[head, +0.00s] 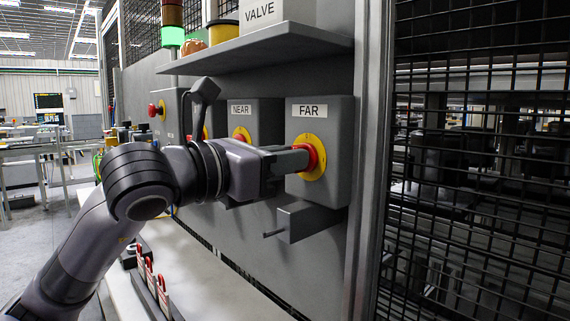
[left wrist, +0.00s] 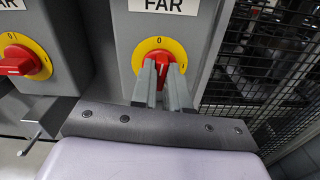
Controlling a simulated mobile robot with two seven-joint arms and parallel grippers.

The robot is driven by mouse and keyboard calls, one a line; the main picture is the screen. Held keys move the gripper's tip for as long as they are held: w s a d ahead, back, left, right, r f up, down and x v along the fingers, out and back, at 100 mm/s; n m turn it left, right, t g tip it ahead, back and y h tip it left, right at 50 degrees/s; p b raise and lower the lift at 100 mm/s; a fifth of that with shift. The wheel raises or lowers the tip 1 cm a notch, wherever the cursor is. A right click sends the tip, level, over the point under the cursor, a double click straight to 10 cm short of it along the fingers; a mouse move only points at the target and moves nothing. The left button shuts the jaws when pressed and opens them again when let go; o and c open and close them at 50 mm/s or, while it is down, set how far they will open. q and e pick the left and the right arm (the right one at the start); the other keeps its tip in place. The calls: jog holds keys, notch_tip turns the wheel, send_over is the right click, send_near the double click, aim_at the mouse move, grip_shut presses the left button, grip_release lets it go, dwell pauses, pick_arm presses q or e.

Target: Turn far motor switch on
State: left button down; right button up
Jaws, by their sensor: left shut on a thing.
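The far motor switch (head: 314,157) is a red rotary handle on a yellow disc, on a grey box labelled FAR (head: 320,111). My left gripper (head: 303,158) reaches it from the left and is shut on the red handle. In the left wrist view the two fingers (left wrist: 163,88) stand on either side of the red handle (left wrist: 161,62). The handle looks roughly upright there, below a "0" mark on the yellow disc (left wrist: 140,54); the fingers hide its lower part. My right gripper is not in view.
The NEAR switch box (head: 256,112) stands just left, its red handle (left wrist: 18,64) lying sideways. A shelf (head: 260,45) with a VALVE box is above. A grey bracket (head: 310,220) juts out below. A post and black mesh fence (head: 480,180) stand right. Red tags (head: 150,275) stand below.

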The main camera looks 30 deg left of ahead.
pick_arm(q)
jog(key=m+b, duration=0.3)
jog(key=m, duration=0.1)
jog(key=shift+d+f, duration=0.1)
jog(key=shift+f, duration=0.05)
jog(key=m+b, duration=0.2)
jog(key=m, duration=0.3)
jog(key=m+b, duration=0.1)
jog(key=m, duration=0.4)
jog(key=shift+m, duration=0.4)
jog(key=shift+d+m+b, duration=0.1)
jog(key=shift+m+b, duration=0.25)
jog(key=shift+m, duration=0.45)
jog(key=c, duration=1.1)
grip_release()
